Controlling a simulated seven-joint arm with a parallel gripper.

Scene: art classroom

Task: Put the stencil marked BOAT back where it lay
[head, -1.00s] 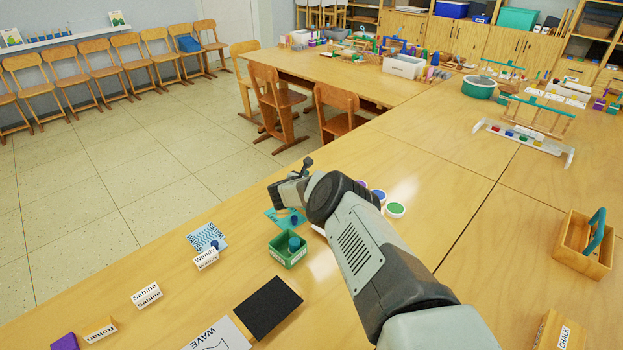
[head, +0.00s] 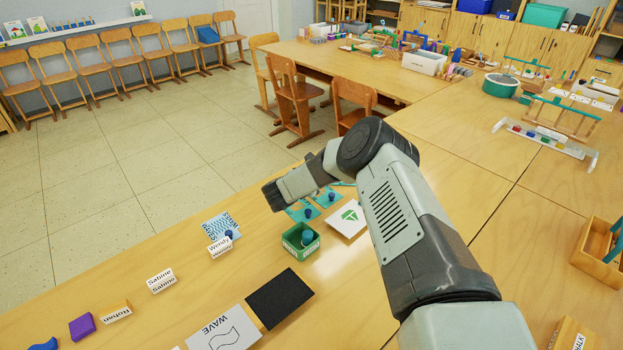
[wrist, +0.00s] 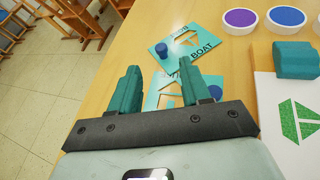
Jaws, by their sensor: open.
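In the wrist view the teal stencil marked BOAT (wrist: 187,50) lies flat on the table, with a blue knob on it. A second teal stencil (wrist: 160,84) lies just nearer, partly hidden by my fingers, with its own blue knob. My gripper (wrist: 158,77) is open and nothing shows held between its teal fingers. The BOAT stencil is beyond the fingertips. In the head view two teal stencils with blue knobs (head: 301,214) lie beside my forearm; their labels cannot be read there. My gripper's fingers cannot be made out in that view.
A white card with a green boat print (head: 349,218) lies right of the stencils. A green box (head: 289,247) holding a blue item stands in front. A black sheet (head: 279,298), wave card (head: 226,327) and name blocks (head: 162,281) lie nearer. Paint pots (wrist: 240,21) stand beyond.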

